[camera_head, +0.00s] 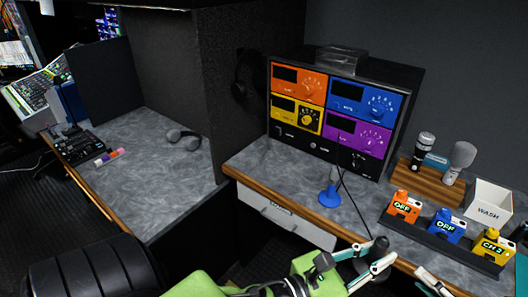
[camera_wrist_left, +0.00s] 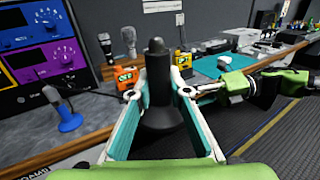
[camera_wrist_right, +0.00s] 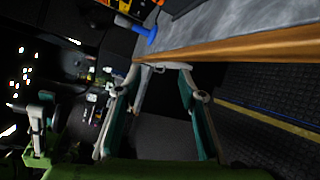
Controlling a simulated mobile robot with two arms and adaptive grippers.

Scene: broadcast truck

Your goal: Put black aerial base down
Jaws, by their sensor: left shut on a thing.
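The black aerial base (camera_wrist_left: 160,98) is a dark cone with a short knob on top. My left gripper (camera_head: 374,264) is shut on it and holds it about upright, near the desk's front edge; the base's top (camera_head: 380,243) shows between the fingers in the head view. A blue base with a grey stem (camera_head: 330,196) stands on the desk, to the left of my left gripper. My right gripper (camera_wrist_right: 165,68) is open and empty, below the desk edge and beside the left one.
The grey desk (camera_head: 268,174) has bare room left of the blue base. A coloured rack (camera_head: 330,110) stands at its back. Orange, blue and yellow labelled blocks (camera_head: 447,229) sit in a black tray at right, near a white WASH box (camera_head: 488,203). A drawer (camera_head: 285,215) is under the desk.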

